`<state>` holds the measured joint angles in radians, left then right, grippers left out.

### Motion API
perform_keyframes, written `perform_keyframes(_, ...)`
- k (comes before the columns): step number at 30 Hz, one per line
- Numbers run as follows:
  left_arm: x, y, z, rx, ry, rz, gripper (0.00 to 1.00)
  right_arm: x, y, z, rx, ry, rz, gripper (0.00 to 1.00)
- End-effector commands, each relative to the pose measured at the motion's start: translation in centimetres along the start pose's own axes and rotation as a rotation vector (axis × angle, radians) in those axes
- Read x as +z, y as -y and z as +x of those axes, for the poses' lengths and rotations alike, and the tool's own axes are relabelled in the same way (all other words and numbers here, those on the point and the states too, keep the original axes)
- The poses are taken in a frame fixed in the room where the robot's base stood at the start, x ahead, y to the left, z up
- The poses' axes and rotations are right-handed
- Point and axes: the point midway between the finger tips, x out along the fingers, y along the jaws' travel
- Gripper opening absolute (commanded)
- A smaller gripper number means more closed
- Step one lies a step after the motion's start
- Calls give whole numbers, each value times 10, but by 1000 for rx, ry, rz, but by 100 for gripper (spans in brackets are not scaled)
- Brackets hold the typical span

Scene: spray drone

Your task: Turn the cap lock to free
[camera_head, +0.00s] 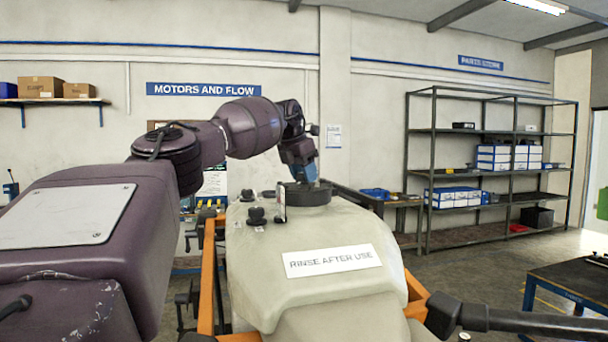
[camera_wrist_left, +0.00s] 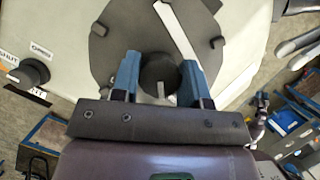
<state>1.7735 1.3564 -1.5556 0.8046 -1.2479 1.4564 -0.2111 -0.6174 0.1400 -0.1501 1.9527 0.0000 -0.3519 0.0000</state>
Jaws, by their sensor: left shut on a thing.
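The spray tank (camera_head: 315,290) is pale, with a dark round cap (camera_head: 306,196) on top. In the left wrist view the cap (camera_wrist_left: 112,42) has several lugs on its rim. A dark round knob (camera_wrist_left: 158,72) with a pale mark at its lower edge sits near the cap's middle. My left gripper (camera_wrist_left: 160,78) has its blue fingers shut on this knob, one on each side. In the head view the left gripper (camera_head: 305,176) reaches down onto the cap and hides the knob. My right gripper is not in view.
Dark knobs (camera_head: 256,215) stand on the tank left of the cap; one (camera_wrist_left: 30,72) has a "SHUT" label beside it. A pale strip (camera_wrist_left: 178,30) crosses the cap. An orange frame (camera_head: 208,275) surrounds the tank. Shelving (camera_head: 480,200) stands behind right.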

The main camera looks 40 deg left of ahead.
Motion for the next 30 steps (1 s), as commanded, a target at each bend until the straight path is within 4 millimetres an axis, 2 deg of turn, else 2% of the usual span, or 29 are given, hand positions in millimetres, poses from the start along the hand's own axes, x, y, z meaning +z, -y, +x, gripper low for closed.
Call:
perform_keyframes(12,0,0,1,90,1,-218,17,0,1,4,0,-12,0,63)
perform_keyframes(24,0,0,0,100,1,-243,17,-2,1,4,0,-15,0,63)
perform_keyframes(25,0,0,0,100,1,-243,46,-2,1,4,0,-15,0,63)
perform_keyframes(29,0,0,0,100,1,-243,66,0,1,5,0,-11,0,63)
perform_keyframes(30,0,0,0,100,1,-243,67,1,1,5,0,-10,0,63)
